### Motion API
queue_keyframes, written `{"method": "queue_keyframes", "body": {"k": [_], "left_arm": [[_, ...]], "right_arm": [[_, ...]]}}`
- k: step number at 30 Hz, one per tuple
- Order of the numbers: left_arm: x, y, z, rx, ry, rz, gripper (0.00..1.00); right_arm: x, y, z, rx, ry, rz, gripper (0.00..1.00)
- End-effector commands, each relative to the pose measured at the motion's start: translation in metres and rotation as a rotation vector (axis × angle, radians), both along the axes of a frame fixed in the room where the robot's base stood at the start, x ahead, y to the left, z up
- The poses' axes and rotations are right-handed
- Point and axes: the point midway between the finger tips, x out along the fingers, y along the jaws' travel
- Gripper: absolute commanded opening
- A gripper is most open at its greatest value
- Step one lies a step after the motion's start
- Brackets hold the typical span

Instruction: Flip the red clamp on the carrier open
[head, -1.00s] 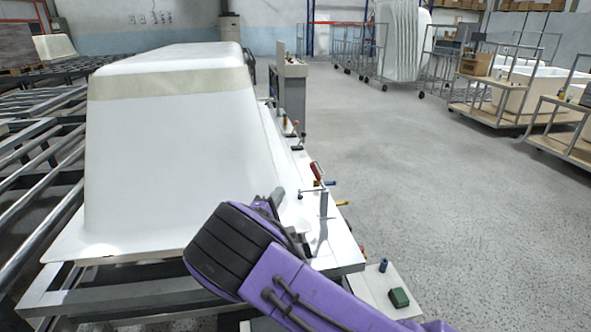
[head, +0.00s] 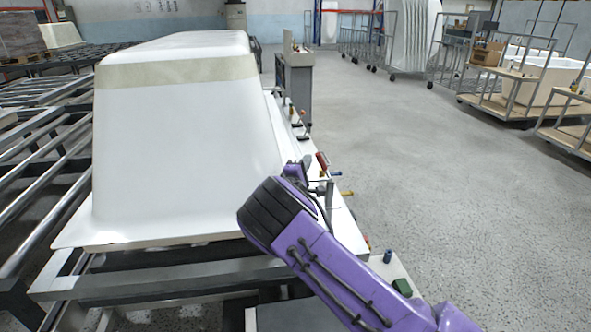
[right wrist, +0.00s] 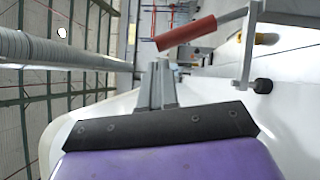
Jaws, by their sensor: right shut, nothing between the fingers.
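The clamp's red handle (head: 321,160) stands tilted at the right edge of the white carrier (head: 343,222), beside the white tub shell (head: 180,150). In the right wrist view the red handle (right wrist: 187,34) lies slanted at the upper middle, joined to a grey metal arm with a black rubber tip (right wrist: 263,86). My right gripper (head: 304,163) is just left of the clamp, partly hidden behind my purple wrist. In the right wrist view its fingers (right wrist: 163,72) are together and empty, below the red handle, with no clear contact. My left gripper is not in view.
More small clamps (head: 300,128) line the carrier's edge farther back. A grey post (head: 298,85) stands behind them. A green block (head: 402,287) lies on a board at the front right. Roller rails (head: 40,170) fill the left. Open floor (head: 450,190) lies to the right, with carts beyond.

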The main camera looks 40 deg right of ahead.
Motion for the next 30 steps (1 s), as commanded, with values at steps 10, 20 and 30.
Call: {"method": "queue_keyframes", "body": {"k": [10,20,30], "left_arm": [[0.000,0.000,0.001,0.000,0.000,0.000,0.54],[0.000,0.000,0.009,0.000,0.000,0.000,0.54],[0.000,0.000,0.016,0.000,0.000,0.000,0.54]], "right_arm": [[-0.003,-0.009,0.002,0.001,0.001,0.001,0.00],[-0.003,-0.011,0.007,0.029,-0.015,0.000,0.00],[-0.002,-0.016,0.011,0.076,-0.043,0.000,0.00]]}}
